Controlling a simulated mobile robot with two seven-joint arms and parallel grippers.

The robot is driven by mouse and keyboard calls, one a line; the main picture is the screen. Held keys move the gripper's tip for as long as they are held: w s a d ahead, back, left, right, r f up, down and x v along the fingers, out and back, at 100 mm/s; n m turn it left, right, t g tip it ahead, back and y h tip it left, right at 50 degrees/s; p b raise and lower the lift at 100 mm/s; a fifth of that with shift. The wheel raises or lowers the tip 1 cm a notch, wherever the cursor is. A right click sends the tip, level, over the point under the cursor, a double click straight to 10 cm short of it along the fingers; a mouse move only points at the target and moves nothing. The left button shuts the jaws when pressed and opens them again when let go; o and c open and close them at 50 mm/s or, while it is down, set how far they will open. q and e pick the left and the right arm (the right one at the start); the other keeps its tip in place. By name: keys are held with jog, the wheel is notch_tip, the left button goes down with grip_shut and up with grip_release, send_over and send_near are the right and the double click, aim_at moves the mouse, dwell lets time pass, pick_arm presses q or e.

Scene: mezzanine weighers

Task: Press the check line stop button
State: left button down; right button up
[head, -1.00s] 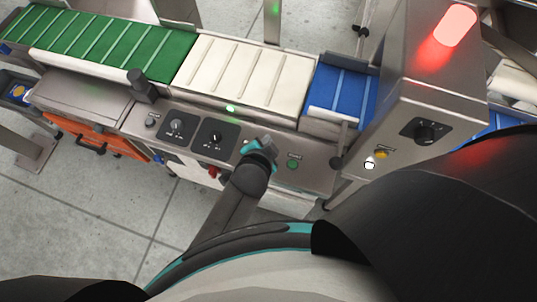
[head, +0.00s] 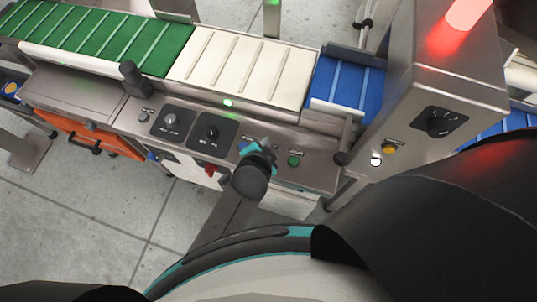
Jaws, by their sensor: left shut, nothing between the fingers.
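My left gripper (head: 262,147) is shut and empty. It is over the front control panel (head: 320,177) of the conveyor line, between a black rotary knob (head: 210,132) and a green button (head: 294,161). It covers part of the panel there, and a small blue spot shows at its left edge. I cannot tell whether the fingertips touch the panel. No button can be clearly read as the check line stop button; the labels are too small. My right gripper is not in view.
A second knob (head: 171,119) and a red switch (head: 211,168) are left of the gripper. A steel cabinet (head: 421,88) at right carries a yellow button (head: 389,148), a knob (head: 440,121) and a lit red lamp (head: 469,12). Green (head: 108,38), white (head: 240,70) and blue (head: 342,85) belts run behind.

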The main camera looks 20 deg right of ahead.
pick_arm(q)
notch_tip(320, 180, down, 4)
jog(key=b, duration=0.2)
jog(key=shift+b, duration=0.4)
jog(key=shift+f, duration=0.15)
dwell(1.5)
jog(key=shift+f, duration=0.45)
jog(key=shift+f+b, duration=0.45)
dwell(0.5)
jog(key=shift+r, duration=0.1)
jog(key=shift+r+p, duration=0.75)
jog(key=shift+p, duration=0.3)
